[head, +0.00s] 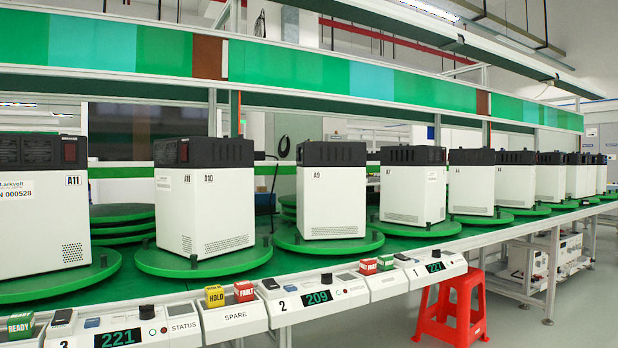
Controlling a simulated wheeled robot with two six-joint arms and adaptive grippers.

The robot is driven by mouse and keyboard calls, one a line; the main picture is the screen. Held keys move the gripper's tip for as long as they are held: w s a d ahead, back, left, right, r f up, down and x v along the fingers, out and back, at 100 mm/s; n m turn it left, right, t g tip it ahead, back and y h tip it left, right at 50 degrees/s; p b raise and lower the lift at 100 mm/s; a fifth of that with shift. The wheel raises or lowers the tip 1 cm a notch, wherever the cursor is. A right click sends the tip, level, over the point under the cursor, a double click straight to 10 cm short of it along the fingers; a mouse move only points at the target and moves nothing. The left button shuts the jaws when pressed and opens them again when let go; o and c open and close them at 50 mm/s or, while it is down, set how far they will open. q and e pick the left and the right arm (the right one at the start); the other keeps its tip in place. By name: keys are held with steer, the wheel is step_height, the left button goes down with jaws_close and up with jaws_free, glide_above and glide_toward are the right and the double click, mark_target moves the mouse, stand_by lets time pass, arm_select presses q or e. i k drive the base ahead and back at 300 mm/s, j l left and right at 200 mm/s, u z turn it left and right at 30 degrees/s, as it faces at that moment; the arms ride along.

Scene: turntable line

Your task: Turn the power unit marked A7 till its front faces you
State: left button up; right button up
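Power units, white boxes with black tops, stand in a row on green round turntables. The fourth from the left (410,190) has a small tag at its upper left that seems to read A7, though it is too small to be sure. It stands upright on its own green turntable (425,231). Its broad side with a vent grille low down faces me, and a narrow strip of another side shows at its right. The fifth unit (470,190) has a tag I cannot read. Neither of my grippers is in view.
Units tagged A11 (42,215), A10 (203,210) and A9 (331,200) stand to the left. Along the line's front edge run a SPARE panel (235,318) and displays 221 (118,338) and 209 (317,298). A red stool (455,305) stands on the floor in front.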

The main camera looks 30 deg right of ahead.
mark_target(449, 227)
steer(key=z, duration=1.55)
